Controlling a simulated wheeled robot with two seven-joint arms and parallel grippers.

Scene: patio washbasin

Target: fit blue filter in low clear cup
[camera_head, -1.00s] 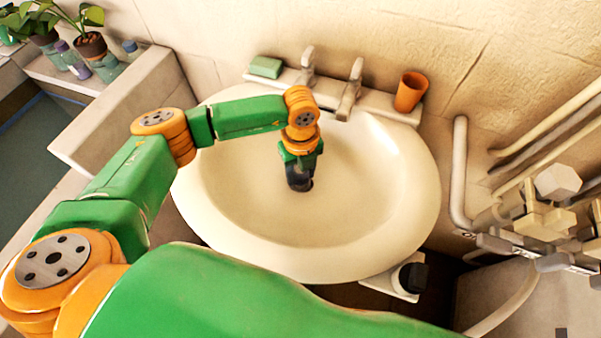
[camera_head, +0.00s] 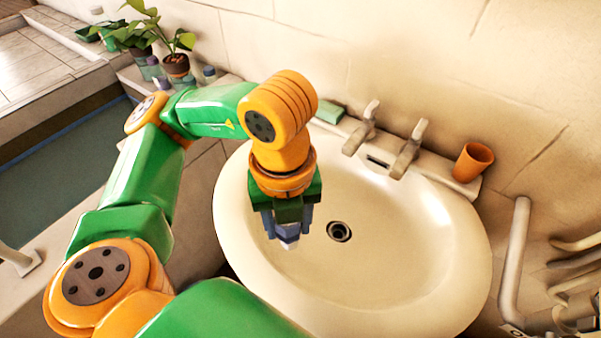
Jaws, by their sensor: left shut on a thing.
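My left gripper (camera_head: 287,232) points down over the left part of the washbasin bowl, well above its floor. It is shut on a small blue-grey piece (camera_head: 288,236) with a pale lower tip. This piece may be the blue filter; the dark fingers hide most of it. I cannot make out a low clear cup for certain. My right gripper is not in view.
The cream washbasin (camera_head: 455,275) has an open drain (camera_head: 339,232) and two taps (camera_head: 408,150). An orange cup (camera_head: 473,162) stands at its back right, and a green soap bar (camera_head: 329,111) at its back left. Potted plants (camera_head: 177,66) and small bottles line the ledge at upper left.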

